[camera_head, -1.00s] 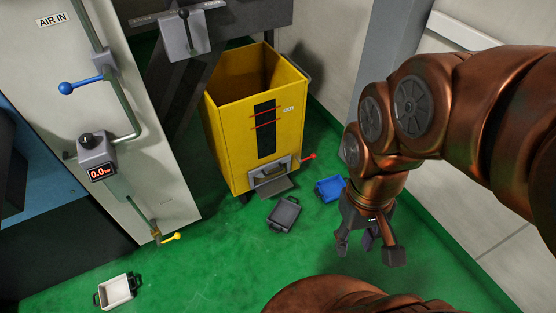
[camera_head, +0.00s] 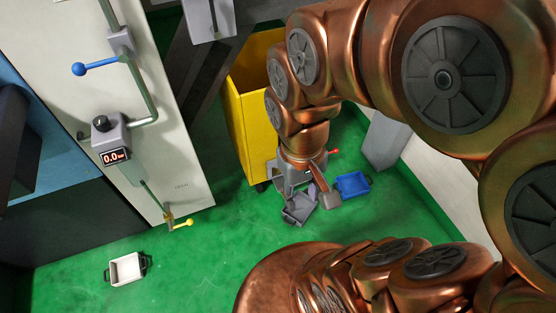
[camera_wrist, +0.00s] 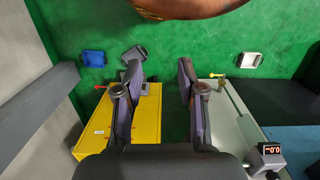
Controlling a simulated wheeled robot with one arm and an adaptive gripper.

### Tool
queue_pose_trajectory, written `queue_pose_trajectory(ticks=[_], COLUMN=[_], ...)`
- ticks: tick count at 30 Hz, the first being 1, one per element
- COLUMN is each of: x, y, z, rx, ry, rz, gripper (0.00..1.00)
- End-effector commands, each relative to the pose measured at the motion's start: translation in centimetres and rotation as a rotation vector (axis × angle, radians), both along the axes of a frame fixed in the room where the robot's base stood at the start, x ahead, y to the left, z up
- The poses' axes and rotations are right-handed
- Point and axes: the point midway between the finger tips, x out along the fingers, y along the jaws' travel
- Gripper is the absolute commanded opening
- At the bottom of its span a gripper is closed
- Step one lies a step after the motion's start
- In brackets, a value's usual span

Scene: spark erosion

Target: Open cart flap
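The yellow cart (camera_head: 256,110) stands on the green floor, and its front is largely hidden behind my arm in the head view. It also shows at the lower left in the wrist view (camera_wrist: 143,132). A red-tipped lever (camera_head: 334,152) sticks out at the cart's lower right; its red tip (camera_wrist: 99,87) shows beside my finger in the wrist view. The flap is hidden by my gripper, so I cannot tell its position. My gripper (camera_head: 308,198) is low in front of the cart. In the wrist view its fingers (camera_wrist: 158,72) are apart with nothing between them.
A grey tray (camera_head: 299,208) lies on the floor just behind my gripper, with a blue tray (camera_head: 352,184) to its right. A white tray (camera_head: 125,269) lies at the lower left. A pale cabinet (camera_head: 165,120) with valves stands left of the cart.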

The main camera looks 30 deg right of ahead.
Motion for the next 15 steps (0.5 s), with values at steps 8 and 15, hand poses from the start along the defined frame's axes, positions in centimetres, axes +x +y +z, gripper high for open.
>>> queue_pose_trajectory(ticks=[8,15], x=[10.0,18.5], y=[-4.5,-8.8], z=[-9.5,-17.5], rx=[-0.067,-0.080], ry=[-0.171,-0.348], rz=[-0.195,-0.352], gripper=[0.39,0.39])
